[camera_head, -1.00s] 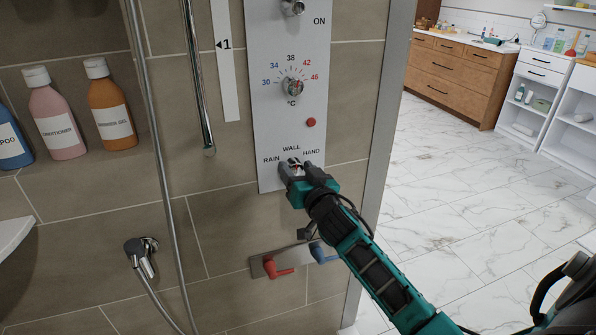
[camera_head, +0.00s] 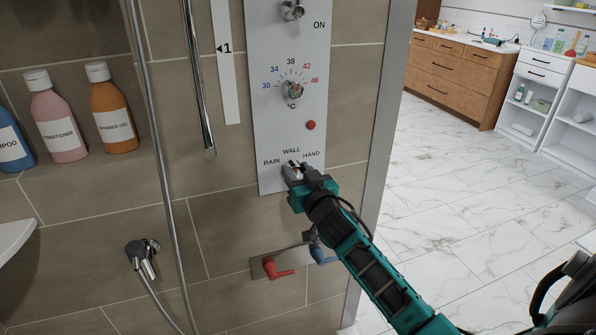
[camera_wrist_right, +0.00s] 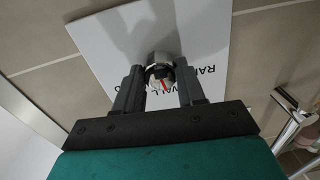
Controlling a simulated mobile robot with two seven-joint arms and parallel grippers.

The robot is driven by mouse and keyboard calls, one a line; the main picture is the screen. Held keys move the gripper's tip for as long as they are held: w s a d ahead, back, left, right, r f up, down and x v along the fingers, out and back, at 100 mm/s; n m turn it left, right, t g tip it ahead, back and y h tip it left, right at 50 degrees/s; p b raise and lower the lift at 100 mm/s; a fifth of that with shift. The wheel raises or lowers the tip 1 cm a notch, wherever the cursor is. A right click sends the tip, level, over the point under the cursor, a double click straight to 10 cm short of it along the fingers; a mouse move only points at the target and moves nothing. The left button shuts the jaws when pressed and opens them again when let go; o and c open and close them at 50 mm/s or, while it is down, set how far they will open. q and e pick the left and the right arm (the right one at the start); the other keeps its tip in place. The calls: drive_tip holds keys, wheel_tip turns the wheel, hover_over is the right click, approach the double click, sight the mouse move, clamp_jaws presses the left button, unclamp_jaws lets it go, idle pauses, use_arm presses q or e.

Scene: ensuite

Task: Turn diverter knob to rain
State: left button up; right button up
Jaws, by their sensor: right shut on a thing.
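The diverter knob (camera_head: 294,172) is a small metal knob low on the white shower panel (camera_head: 288,50), below the printed words RAIN, WALL and HAND. My right gripper (camera_head: 297,172) reaches it from the lower right and is shut on it, hiding much of it. In the right wrist view, the knob (camera_wrist_right: 159,66) sits between my two dark fingers (camera_wrist_right: 160,88), with a red mark on its face. Which word the mark points to is hard to tell. My left gripper is not in view.
Above are a temperature knob (camera_head: 292,91), a red button (camera_head: 311,125) and another knob (camera_head: 292,10). Red (camera_head: 276,268) and blue (camera_head: 322,254) levers sit below my right gripper. A hose (camera_head: 163,170) hangs at left, near bottles (camera_head: 113,110). A wall edge (camera_head: 386,100) stands close at right.

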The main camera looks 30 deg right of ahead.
drive_tip(key=n+p, duration=0.2)
drive_tip(key=n, duration=0.3)
drive_tip(key=shift+a, duration=0.1)
drive_tip(key=n+p, duration=0.1)
drive_tip(key=n, duration=0.3)
drive_tip(key=shift+n, duration=0.6)
drive_tip(key=o, duration=1.1)
drive_tip(key=shift+c, duration=0.2)
drive_tip(key=s+a, duration=0.2)
drive_tip(key=s, duration=1)
drive_tip(key=shift+s+a+r, duration=0.25)
drive_tip(key=shift+s+a, duration=0.05)
drive_tip(key=shift+a, duration=0.1)
